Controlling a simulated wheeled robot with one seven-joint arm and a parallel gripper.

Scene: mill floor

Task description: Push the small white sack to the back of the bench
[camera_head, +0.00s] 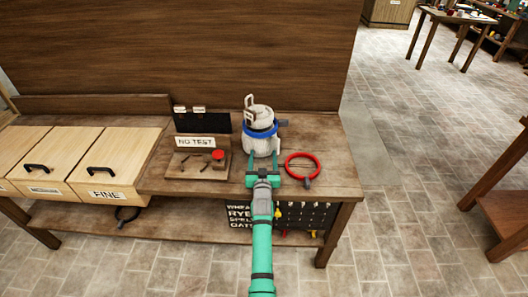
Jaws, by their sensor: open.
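The small white sack (258,111) stands upright on the right part of the wooden bench (328,143). A blue ring or band (259,131) goes around its middle. My gripper (264,158) is open and reaches in from the front, low at the sack's near side. Its two green fingers point toward the sack, one at each side of its lower front. I cannot tell whether they touch it. The gap behind the sack is partly hidden by the sack itself.
A red ring (303,164) lies close to the right of my gripper. A board with a red knob (218,155) and a "NO TEST" sign (195,142) stand to the left. Lidded wooden bins (118,158) fill the bench's left. A tall wooden panel (180,45) rises behind.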

